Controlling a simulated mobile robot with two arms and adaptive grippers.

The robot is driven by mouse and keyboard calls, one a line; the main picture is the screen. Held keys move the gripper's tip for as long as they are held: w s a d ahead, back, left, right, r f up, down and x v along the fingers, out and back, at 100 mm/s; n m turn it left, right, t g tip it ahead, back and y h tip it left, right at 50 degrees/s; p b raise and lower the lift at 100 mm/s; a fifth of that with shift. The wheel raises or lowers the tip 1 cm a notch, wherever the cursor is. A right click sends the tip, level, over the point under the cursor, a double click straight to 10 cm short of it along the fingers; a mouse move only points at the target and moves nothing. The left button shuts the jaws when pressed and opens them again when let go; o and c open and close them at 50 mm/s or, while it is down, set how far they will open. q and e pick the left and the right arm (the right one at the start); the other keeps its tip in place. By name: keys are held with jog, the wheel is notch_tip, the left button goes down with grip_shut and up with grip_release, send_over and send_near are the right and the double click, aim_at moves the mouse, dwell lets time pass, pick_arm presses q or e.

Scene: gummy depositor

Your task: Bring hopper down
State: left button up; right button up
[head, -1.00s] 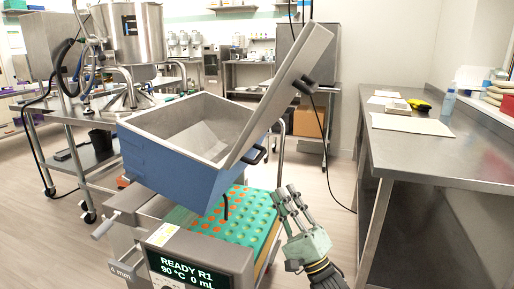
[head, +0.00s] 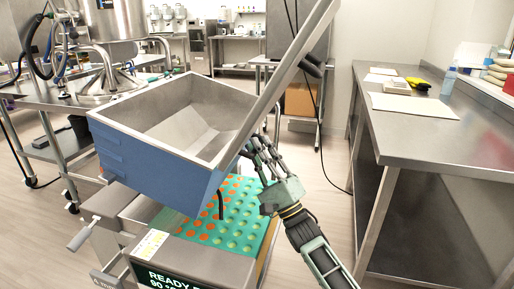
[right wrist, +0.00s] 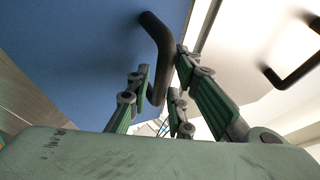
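The hopper (head: 150,165) is a blue box with a grey open inside, raised and tilted above the depositor (head: 200,260). Its long grey lid (head: 285,75) stands open. My right gripper (head: 258,150) is at the hopper's right side, by the black handle there. In the right wrist view the black handle (right wrist: 158,45) hangs from the blue wall and reaches down between my spread fingers (right wrist: 165,90). The fingers look open around it; I see no firm closing on it. My left gripper is not in view.
A green mould tray (head: 240,215) with orange and green cavities lies under the hopper. A steel table (head: 440,140) stands at the right, and a steel cart (head: 60,145) with a kettle (head: 110,35) at the left. Floor between the depositor and right table is clear.

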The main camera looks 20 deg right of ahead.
jog(key=shift+w+a+r, duration=0.1)
jog(key=shift+w+r, duration=0.05)
jog(key=shift+r, duration=0.2)
grip_shut()
dwell(0.5)
